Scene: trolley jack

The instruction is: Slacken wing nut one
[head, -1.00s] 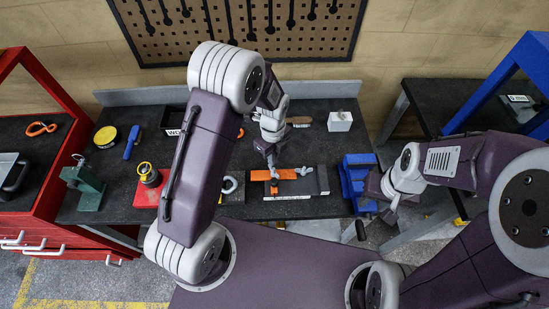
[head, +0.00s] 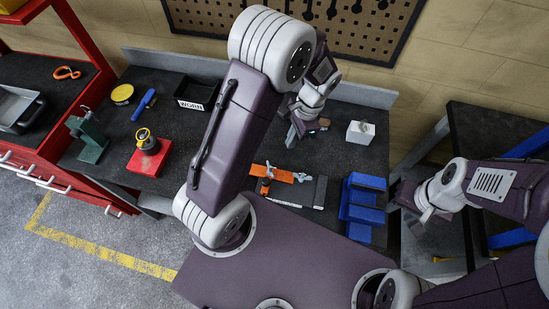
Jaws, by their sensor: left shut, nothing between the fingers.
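An orange bar (head: 284,173) lies on a dark and grey fixture (head: 320,192) at the front of the dark bench. A grey wing nut (head: 301,176) sits on the bar's right part. Another small grey wing-shaped piece (head: 270,169) shows at its left part. I cannot tell which is wing nut one. My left gripper (head: 291,139) is shut and empty, above the bench behind the bar and apart from it. My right gripper (head: 427,214) hangs right of the blue holder, away from the bar; its fingers are too small to read.
A blue stepped holder (head: 363,205) stands right of the fixture. A white block (head: 360,132) is at the back right. A red block with a yellow-ringed part (head: 149,157), a green vise-like tool (head: 89,137) and a black labelled bin (head: 195,94) stand left.

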